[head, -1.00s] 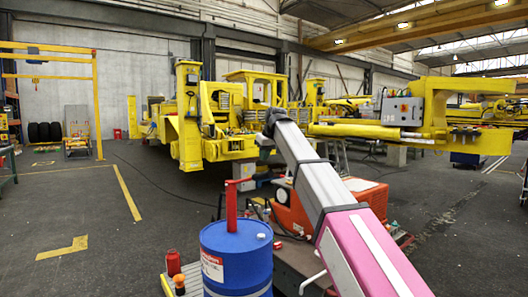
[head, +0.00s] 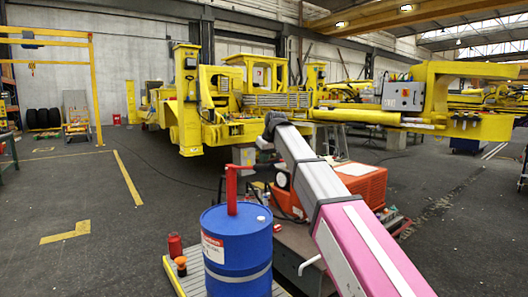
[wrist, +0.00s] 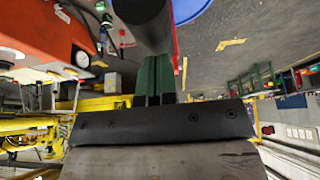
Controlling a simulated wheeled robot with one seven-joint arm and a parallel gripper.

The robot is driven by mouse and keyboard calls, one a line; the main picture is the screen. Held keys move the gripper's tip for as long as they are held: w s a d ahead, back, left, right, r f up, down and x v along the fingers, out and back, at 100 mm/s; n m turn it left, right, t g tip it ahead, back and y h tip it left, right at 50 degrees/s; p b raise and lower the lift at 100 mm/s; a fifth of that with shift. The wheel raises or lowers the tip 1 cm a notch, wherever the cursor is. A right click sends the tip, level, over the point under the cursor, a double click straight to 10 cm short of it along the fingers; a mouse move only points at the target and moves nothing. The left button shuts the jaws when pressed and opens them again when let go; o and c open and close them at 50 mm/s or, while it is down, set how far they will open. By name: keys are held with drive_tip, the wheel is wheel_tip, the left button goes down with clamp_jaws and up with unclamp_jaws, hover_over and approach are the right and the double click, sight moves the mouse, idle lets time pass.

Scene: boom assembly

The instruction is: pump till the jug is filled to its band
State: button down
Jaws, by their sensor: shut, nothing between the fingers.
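A blue drum (head: 237,250) with a white label stands in the lower middle of the head view. A red hand pump (head: 232,195) stands upright on its lid, and a red arm reaches right from the pump's top. In the wrist view, a blue edge of the drum (wrist: 190,8) shows at the top, with a thin red part (wrist: 174,35) below it. My gripper (wrist: 157,65) has dark green fingers shut together, empty, close beside the red part. In the head view the fingers are hidden behind my arm. I cannot make out a jug or its band.
A small red canister (head: 175,246) and an orange knob (head: 181,265) stand left of the drum. An orange machine (head: 358,184) is behind my arm to the right. Yellow machinery (head: 250,100) fills the background. The floor at left is open.

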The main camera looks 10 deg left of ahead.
sight(264, 165)
drive_tip(key=shift+f, duration=1.85)
wheel_tip(264, 165, up, 12)
drive_tip(key=shift+f, duration=0.15)
idle(0.4)
